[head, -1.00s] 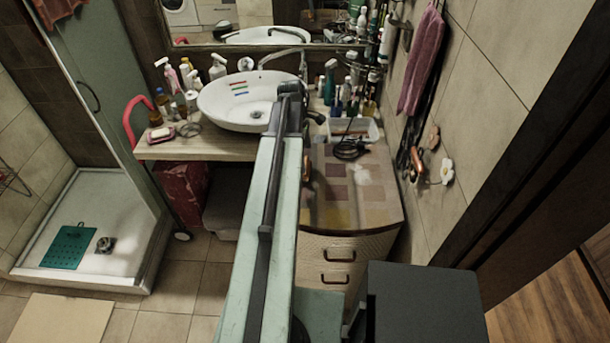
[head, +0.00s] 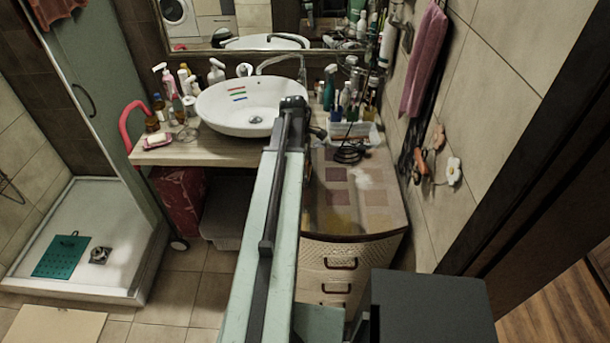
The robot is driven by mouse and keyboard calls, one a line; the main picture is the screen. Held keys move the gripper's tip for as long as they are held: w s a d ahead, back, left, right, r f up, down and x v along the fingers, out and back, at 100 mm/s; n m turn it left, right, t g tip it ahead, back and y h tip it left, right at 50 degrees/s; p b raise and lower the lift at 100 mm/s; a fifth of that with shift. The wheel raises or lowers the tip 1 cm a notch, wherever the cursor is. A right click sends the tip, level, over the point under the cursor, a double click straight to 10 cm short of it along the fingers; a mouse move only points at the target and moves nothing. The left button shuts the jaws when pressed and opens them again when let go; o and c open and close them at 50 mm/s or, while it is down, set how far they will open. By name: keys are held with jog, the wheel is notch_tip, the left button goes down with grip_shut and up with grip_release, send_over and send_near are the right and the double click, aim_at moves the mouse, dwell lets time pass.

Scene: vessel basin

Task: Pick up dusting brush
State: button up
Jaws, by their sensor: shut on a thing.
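My arm reaches forward from the bottom middle of the head view, over the wooden-patterned cabinet top and toward the sink. Its raised end is a dark joint in front of the basin's right side. My gripper's fingers do not show; the arm hides what lies behind and below its end. A small dark shape shows just right of the arm's end, too unclear to name. I cannot make out a dusting brush, nor anything held.
The white basin (head: 225,115) stands on a counter (head: 190,157) with bottles and a soap dish. The chest of drawers (head: 375,205) holds a white tray (head: 357,137) and a black cable (head: 350,153). A tiled wall with hooks and a pink towel (head: 424,62) is close on the right.

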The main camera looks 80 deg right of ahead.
aim_at(306, 164)
jog(key=shift+r, duration=0.15)
notch_tip(306, 164, up, 10)
jog(key=p, duration=1)
